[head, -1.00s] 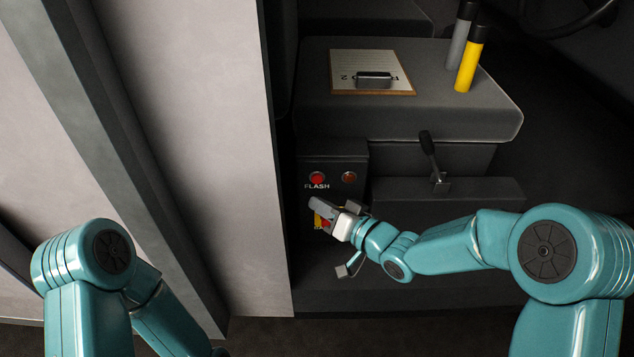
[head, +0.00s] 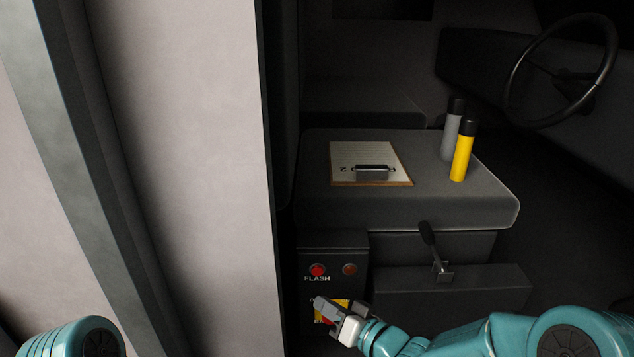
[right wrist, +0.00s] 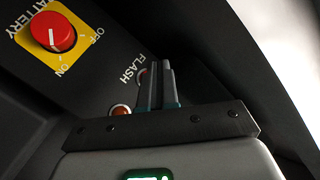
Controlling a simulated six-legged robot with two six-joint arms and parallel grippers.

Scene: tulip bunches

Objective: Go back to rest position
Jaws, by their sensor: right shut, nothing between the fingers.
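My right gripper (head: 326,307) is at the lower middle of the head view, in front of the dark switch panel (head: 334,244). Its fingers are together and hold nothing; they also show shut in the right wrist view (right wrist: 161,75). The gripper partly covers a yellow plate with a red knob (head: 343,304). In the right wrist view the red BATTERY knob (right wrist: 53,32) sits on its yellow ON/OFF plate, apart from the fingers. Of my left arm only the teal top of a joint shows at the bottom left; its gripper is out of view.
Above the knob are a red FLASH button (head: 317,270) and a dim orange light (head: 350,269). A lever (head: 434,250) stands to the right. The seat (head: 400,210) holds a clipboard (head: 345,166), a yellow cylinder (head: 462,158) and a grey one (head: 449,138). A pale wall (head: 190,170) is at left.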

